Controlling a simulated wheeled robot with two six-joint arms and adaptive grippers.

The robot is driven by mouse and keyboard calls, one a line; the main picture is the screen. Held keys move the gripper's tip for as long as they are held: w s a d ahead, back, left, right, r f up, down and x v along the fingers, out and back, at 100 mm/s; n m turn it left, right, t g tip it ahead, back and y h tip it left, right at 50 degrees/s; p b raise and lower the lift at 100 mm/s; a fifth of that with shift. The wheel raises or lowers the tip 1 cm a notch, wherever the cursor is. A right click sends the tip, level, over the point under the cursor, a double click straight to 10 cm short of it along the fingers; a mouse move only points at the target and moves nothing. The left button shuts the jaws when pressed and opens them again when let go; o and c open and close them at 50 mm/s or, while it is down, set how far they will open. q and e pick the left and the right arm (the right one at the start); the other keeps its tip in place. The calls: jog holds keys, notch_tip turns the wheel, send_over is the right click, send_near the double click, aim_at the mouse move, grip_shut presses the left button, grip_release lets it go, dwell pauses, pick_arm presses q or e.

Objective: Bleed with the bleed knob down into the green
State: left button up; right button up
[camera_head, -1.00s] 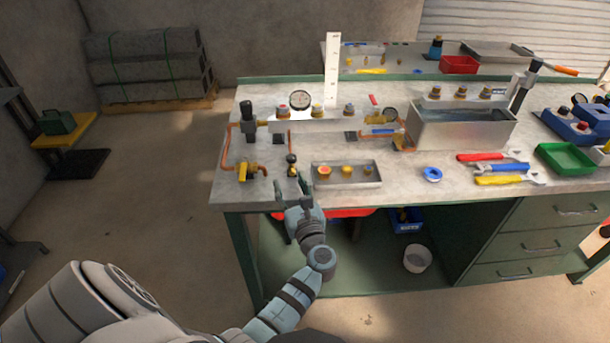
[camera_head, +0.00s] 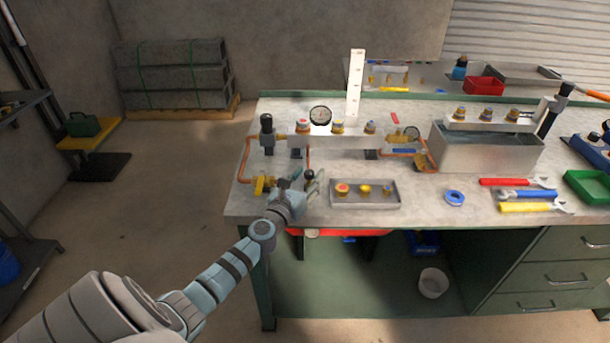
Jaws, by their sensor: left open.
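A pale horizontal tank (camera_head: 350,142) lies on the bench with several knobbed fittings on top. My left gripper (camera_head: 296,184) is open, just left of and partly in front of this knob. I cannot tell whether they touch. My right gripper is out of view.
A brass valve (camera_head: 263,185) on copper pipe is close left of my gripper. A grey tray (camera_head: 365,194) with several knobs lies to the right. Further right are a blue ring (camera_head: 454,197), wrenches (camera_head: 525,194) and a metal water trough (camera_head: 485,150).

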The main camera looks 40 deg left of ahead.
pick_arm(q)
jog(key=shift+w, duration=0.5)
jog(key=shift+a, duration=0.1)
